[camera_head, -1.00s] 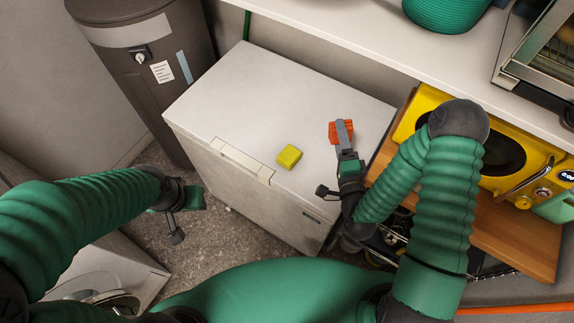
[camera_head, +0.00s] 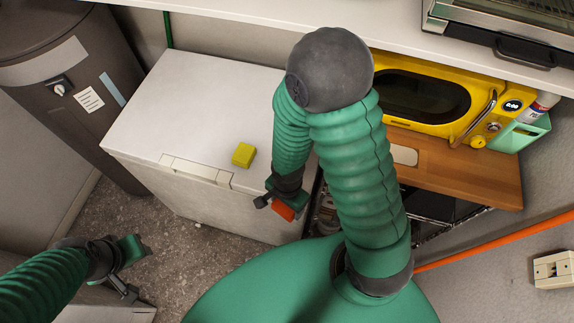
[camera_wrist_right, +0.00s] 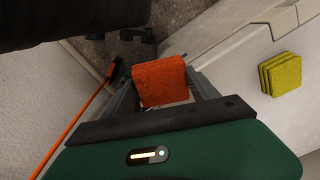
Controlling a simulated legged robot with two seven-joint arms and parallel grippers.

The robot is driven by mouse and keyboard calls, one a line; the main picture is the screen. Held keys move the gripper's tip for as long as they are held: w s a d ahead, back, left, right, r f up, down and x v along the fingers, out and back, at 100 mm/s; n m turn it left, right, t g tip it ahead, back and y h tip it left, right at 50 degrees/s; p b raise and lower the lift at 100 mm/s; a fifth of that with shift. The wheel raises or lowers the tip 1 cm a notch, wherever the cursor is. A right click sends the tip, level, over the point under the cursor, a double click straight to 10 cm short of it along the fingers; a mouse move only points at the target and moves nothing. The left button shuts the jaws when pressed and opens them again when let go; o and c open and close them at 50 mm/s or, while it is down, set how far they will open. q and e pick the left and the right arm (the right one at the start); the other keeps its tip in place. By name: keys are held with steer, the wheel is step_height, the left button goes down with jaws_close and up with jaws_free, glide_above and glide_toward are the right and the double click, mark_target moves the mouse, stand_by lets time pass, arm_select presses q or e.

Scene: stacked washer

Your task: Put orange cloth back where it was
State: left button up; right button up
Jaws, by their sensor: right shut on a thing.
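The orange cloth (camera_head: 284,211) is in my right gripper (camera_head: 285,208), in front of the freezer's right front corner in the head view. In the right wrist view the folded orange cloth (camera_wrist_right: 159,82) sits between the two fingers of the right gripper (camera_wrist_right: 160,92), which is shut on it. My left gripper (camera_head: 132,262) is at the lower left, over the floor and away from the cloth. It is seen small and its finger opening is unclear.
A yellow sponge-like block (camera_head: 243,154) lies on the white chest freezer (camera_head: 200,100). A yellow microwave (camera_head: 420,95) stands on a wooden shelf (camera_head: 470,175) at right. A dark bin-like cylinder (camera_head: 60,80) is at left. An orange pole (camera_head: 500,240) runs along the right wall.

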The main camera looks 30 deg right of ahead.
steer(key=w+d+p, duration=0.1)
steer(key=w+d, duration=0.2)
steer(key=w, duration=0.1)
steer(key=w+d+f+p, duration=0.1)
steer(key=w+d+p, duration=0.1)
steer(key=w+d, duration=0.1)
steer(key=w+d+p, duration=0.2)
steer(key=w+d, duration=0.1)
steer(key=w, duration=0.3)
steer(key=shift+f, duration=0.15)
step_height(320, 180, down, 3)
steer(key=shift+a+r+p, duration=0.1)
steer(key=shift+p, duration=0.65)
steer(key=shift+f, duration=0.4)
steer(key=o, duration=0.9)
steer(key=shift+o, duration=1.4)
steer(key=shift+f, duration=0.1)
steer(key=shift+w, duration=0.15)
